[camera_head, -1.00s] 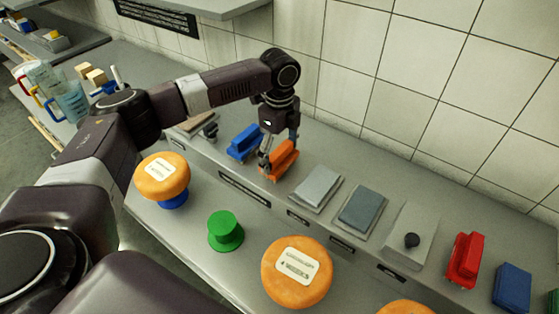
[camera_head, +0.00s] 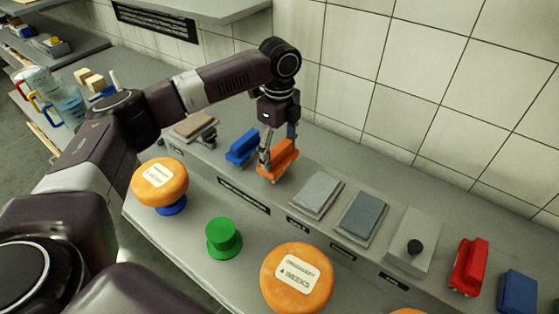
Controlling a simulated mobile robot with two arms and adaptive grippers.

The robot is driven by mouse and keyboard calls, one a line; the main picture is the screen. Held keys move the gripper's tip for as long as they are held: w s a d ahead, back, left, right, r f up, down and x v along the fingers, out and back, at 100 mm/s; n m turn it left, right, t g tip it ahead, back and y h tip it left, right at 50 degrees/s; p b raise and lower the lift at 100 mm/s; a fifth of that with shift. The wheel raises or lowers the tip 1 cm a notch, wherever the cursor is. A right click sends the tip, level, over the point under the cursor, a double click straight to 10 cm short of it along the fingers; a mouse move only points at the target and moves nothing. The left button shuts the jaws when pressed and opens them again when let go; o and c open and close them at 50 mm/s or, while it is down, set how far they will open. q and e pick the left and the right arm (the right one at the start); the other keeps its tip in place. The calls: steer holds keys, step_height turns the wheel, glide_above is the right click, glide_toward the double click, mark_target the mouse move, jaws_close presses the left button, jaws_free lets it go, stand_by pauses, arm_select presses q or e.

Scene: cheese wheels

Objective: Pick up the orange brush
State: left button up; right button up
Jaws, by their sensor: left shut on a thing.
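The orange brush (camera_head: 280,161) is on the grey raised shelf at the back, between a blue brush and a grey pad. My left gripper (camera_head: 276,146) comes down on it from above and is shut on it, with fingers on both sides of its upper part. The brush is close to the shelf surface; I cannot tell whether it touches. My right gripper is not in view.
A blue brush (camera_head: 242,147) stands just left of the orange one. Grey pads (camera_head: 317,191) and a red brush (camera_head: 469,266) lie to the right. Cheese wheels (camera_head: 297,278) and a green stand (camera_head: 223,238) are in front. The tiled wall (camera_head: 420,80) is behind.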

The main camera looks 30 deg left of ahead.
arm_select(q)
step_height(320, 180, up, 11)
steer(key=shift+d+f+b, duration=0.15)
steer(key=shift+f+b, duration=0.05)
steer(key=shift+b, duration=0.9)
step_height(320, 180, up, 5)
glide_above(280, 149)
steer(key=shift+r+p, duration=0.35)
steer(key=shift+r, duration=0.3)
steer(key=o, duration=0.9)
steer(key=c, duration=0.5)
